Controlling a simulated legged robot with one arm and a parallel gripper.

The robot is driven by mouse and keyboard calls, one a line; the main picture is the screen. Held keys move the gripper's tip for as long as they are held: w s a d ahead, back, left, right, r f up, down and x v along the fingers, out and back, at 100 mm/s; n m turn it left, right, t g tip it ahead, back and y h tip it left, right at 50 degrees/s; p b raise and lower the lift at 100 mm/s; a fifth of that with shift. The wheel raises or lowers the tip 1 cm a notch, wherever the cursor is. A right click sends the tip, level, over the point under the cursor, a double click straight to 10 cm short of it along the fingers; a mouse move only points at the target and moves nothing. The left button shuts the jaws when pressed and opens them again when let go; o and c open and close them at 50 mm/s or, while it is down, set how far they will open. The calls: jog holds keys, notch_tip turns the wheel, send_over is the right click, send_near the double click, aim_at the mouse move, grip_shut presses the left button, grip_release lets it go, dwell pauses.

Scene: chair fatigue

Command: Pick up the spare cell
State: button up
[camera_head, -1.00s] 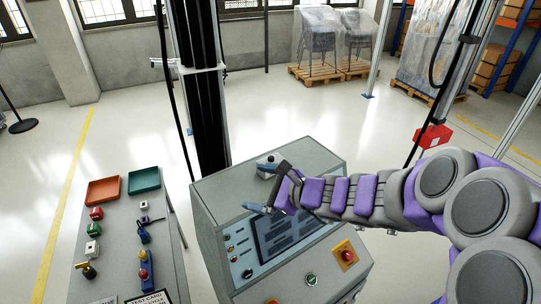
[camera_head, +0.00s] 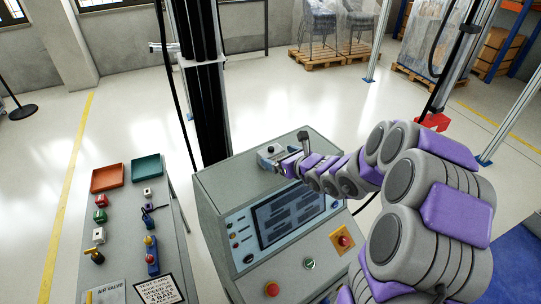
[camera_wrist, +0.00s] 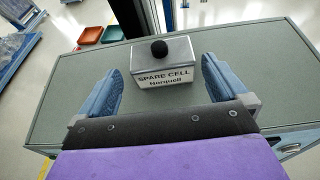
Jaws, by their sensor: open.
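The spare cell (camera_wrist: 163,66) is a small grey box with a black round knob on top and a front label reading "SPARE CELL Norquell". In the wrist view it stands upright on the flat top of the grey console (camera_wrist: 220,58). My gripper (camera_wrist: 160,85) is open, with one blue-grey finger to the left of the box and one to the right. The box lies ahead of and between the fingertips, with visible gaps on both sides. In the head view my gripper (camera_head: 270,156) is over the top of the console (camera_head: 222,183), and the spare cell is mostly hidden there.
The console's sloped panel has a screen (camera_head: 290,212) and an emergency button (camera_head: 343,241). A side table (camera_head: 122,222) to the left bears an orange tray (camera_head: 107,179), a green tray (camera_head: 146,168) and several small parts. A black column (camera_head: 207,110) rises behind the console.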

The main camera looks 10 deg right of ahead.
aim_at(272, 152)
jog(key=x, duration=0.2)
jog(key=shift+w+f, duration=0.1)
jog(key=shift+w, duration=0.2)
jog(key=shift+p+x, duration=0.85)
jog(key=shift+x, duration=1.85)
jog(key=c, duration=1.1)
jog(key=shift+r, duration=0.25)
